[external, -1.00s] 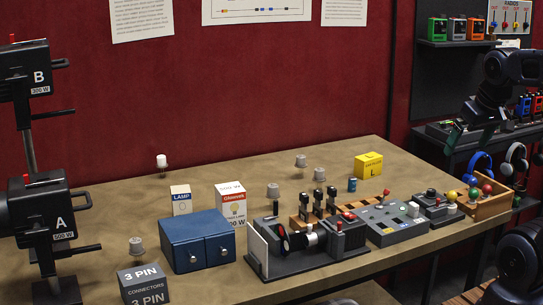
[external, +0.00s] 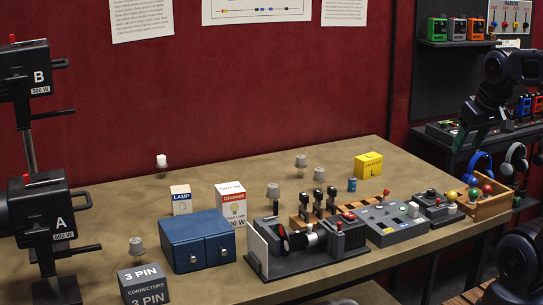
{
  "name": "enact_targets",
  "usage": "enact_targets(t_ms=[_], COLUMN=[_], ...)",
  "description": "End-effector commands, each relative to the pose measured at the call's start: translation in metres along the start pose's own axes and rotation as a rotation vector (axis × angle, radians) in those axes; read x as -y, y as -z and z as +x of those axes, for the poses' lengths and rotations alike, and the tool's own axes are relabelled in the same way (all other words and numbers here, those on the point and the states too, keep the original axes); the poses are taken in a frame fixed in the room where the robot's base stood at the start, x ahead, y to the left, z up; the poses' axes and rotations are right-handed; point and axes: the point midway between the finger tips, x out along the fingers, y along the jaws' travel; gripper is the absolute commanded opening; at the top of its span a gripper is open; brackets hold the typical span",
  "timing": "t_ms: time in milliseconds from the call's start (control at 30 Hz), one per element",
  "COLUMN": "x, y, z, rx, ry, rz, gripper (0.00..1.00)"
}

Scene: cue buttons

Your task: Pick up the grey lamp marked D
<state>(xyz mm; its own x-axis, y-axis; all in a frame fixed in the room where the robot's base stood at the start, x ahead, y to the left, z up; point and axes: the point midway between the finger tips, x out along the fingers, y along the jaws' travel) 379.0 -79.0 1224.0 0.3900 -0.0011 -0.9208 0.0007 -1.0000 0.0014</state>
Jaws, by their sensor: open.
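Several small lamps with pale caps stand on the workbench. One lamp (external: 301,161) stands near the back, in front of the red wall. Another lamp (external: 273,191) stands left of the black levers, and one lamp (external: 136,245) stands at the left behind the 3 PIN box. A whiter lamp (external: 161,161) stands at the back left. No letter D is readable on any of them at this size. My gripper (external: 476,138) hangs at the right, open and empty, in front of the dark shelf and well apart from all the lamps. Its fingers are dark and hard to make out.
A blue cabinet (external: 180,243), a GLOWSIK box (external: 232,208), a LAMP box (external: 181,200) and a black machine (external: 312,250) crowd the front. A yellow box (external: 368,165) and a blue can (external: 352,185) stand at the back right.

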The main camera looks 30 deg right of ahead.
Motion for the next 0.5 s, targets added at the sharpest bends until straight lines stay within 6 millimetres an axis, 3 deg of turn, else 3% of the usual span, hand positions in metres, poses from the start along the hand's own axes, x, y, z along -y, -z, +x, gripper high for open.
enact_targets(t_ms=[167,267,500], x=[0.000,-0.001,-0.002], y=[0.008,0.025,0.092], z=[-0.001,-0.001,0.003], rx=[0.002,0.009,0.028], ry=[0.000,-0.001,-0.012], rz=[0.009,0.029,0.114], gripper=[0.54,0.54,0.54])
